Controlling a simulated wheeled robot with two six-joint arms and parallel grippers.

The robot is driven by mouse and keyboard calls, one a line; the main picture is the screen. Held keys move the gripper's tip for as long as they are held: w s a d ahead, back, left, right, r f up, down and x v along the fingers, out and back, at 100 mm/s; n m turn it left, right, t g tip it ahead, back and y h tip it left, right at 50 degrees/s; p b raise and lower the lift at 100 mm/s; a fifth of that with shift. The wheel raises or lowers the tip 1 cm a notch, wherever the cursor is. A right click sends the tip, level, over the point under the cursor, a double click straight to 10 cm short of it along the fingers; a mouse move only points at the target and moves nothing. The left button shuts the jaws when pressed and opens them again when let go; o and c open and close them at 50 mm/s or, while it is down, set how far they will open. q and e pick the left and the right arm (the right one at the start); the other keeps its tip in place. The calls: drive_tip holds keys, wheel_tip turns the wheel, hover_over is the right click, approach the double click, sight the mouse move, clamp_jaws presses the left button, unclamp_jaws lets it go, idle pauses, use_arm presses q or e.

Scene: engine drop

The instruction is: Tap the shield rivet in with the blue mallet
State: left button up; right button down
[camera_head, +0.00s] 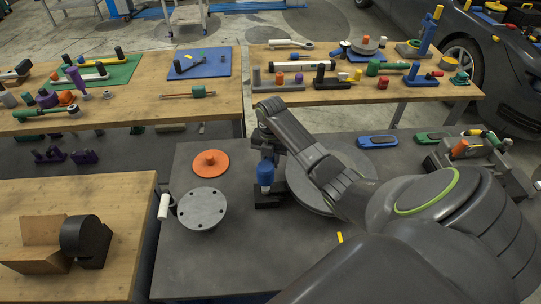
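A blue, rounded cylindrical piece (265,173), which looks like the blue mallet or part of it, stands roughly upright over a small black block (268,196) on the grey table. My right gripper (264,150) is directly above the blue piece, pointing down. The fingers are small and dark here, so I cannot tell whether they close on it. No shield rivet can be made out for certain. A grey disc with small holes (203,211) and an orange disc with a knob (210,163) lie to the left. My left gripper is out of view.
A large grey round plate (310,190) lies partly under my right arm. A white cylinder (164,206) is at the grey table's left edge. Wooden benches with tools stand behind, and another wooden table (110,205) is at left.

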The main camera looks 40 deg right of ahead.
drive_tip(key=shift+f+p, duration=0.4)
drive_tip(key=shift+f, duration=0.25)
idle(0.3)
drive_tip(key=shift+r+p, duration=0.4)
drive_tip(key=shift+p, duration=0.15)
drive_tip(key=shift+f, duration=0.1)
